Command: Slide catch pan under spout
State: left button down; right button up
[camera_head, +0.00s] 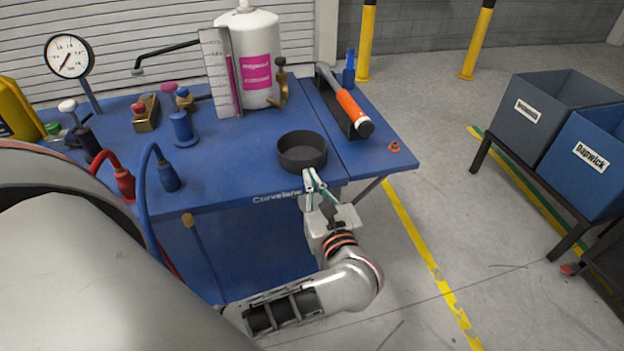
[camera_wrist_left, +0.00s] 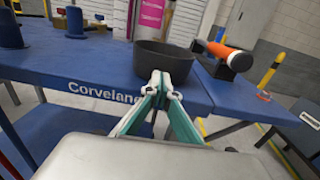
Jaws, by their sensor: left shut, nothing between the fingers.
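A round black catch pan (camera_head: 302,151) sits near the front edge of the blue bench, and it also shows in the left wrist view (camera_wrist_left: 166,59). My left gripper (camera_head: 309,176) is shut and empty. Its fingertips (camera_wrist_left: 159,77) are at the near side of the pan; I cannot tell whether they touch it. A white tank (camera_head: 252,50) with a magenta label stands behind the pan. A brass spout-like tap (camera_head: 281,82) is on the tank's right side, behind and left of the black tray. My right gripper is not in view.
The blue bench (camera_head: 235,165) has bare room left of the pan. A black tray with an orange-handled tool (camera_head: 350,108) lies on the right. A small orange piece (camera_head: 394,146) is near the right edge. A blue post (camera_head: 182,128) and hoses stand left.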

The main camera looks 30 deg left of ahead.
pick_arm(q)
jog(key=b, duration=0.3)
send_near(296, 144)
jog(key=shift+w+a+f, duration=0.3)
jog(key=shift+w+a, duration=0.2)
jog(key=shift+a, duration=0.2)
jog(key=x, duration=0.4)
jog(key=shift+w+r+b, duration=0.15)
jog(key=shift+r+b, duration=0.05)
jog(key=shift+b, duration=0.15)
jog(key=shift+w+a+r, duration=0.1)
jog(key=shift+a, duration=0.05)
jog(key=shift+r, duration=0.1)
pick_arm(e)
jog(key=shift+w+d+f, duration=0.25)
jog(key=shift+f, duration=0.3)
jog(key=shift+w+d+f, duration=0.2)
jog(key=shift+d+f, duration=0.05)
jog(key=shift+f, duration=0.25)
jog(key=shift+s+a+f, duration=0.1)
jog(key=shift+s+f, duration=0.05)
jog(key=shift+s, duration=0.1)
